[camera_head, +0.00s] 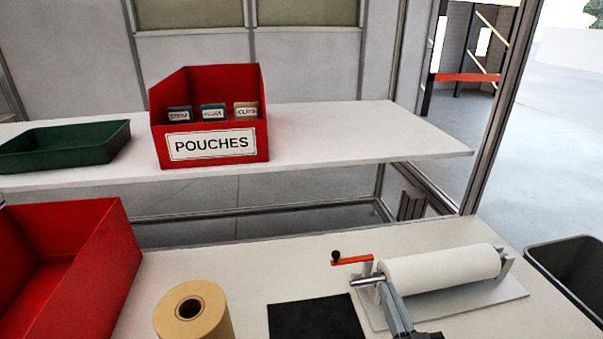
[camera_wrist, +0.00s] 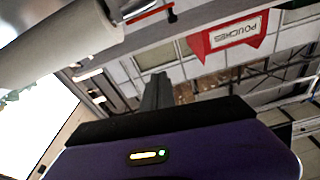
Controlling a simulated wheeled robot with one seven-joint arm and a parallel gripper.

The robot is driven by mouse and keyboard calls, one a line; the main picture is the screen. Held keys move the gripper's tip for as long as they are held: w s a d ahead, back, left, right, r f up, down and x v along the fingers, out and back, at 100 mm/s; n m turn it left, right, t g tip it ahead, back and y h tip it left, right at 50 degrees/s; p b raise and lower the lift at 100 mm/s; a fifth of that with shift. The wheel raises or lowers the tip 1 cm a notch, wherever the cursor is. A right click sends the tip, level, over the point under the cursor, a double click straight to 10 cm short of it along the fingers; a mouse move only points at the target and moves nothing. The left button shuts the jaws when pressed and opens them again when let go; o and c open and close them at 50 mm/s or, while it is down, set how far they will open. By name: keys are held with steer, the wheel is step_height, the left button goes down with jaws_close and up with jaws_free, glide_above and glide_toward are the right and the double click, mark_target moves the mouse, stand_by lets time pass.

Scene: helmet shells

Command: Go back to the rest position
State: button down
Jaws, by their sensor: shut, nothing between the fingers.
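My gripper (camera_wrist: 157,78) shows in the wrist view as dark grey fingers close together, with nothing held between them. The purple and black body with a small light behind the fingers is mine. The wrist view is tilted, with the white roll (camera_wrist: 60,35) at its upper left and the red pouches box (camera_wrist: 205,42) at its upper right, apart from the fingers. In the head view a grey bar crosses the front of the roll holder; I cannot tell if it is part of my arm.
In the head view, the red pouches box (camera_head: 215,115) with several labelled packs and a green tray (camera_head: 65,147) stand on the shelf. Below are a red bin (camera_head: 95,265), a tan roll (camera_head: 205,320), a black sheet (camera_head: 315,318), the white roll (camera_head: 440,268) and a dark bin (camera_head: 565,262).

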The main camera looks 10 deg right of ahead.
steer(key=s+a+f+n+g, duration=0.1)
steer(key=s+f+g, duration=0.2)
steer(key=s, duration=1.4)
steer(key=s+f+g, duration=0.2)
steer(key=s, duration=1.6)
step_height(320, 180, up, 22)
steer(key=p, duration=2.2)
steer(key=shift+w+a, duration=0.2)
steer(key=shift+w, duration=0.15)
steer(key=shift+r, duration=0.1)
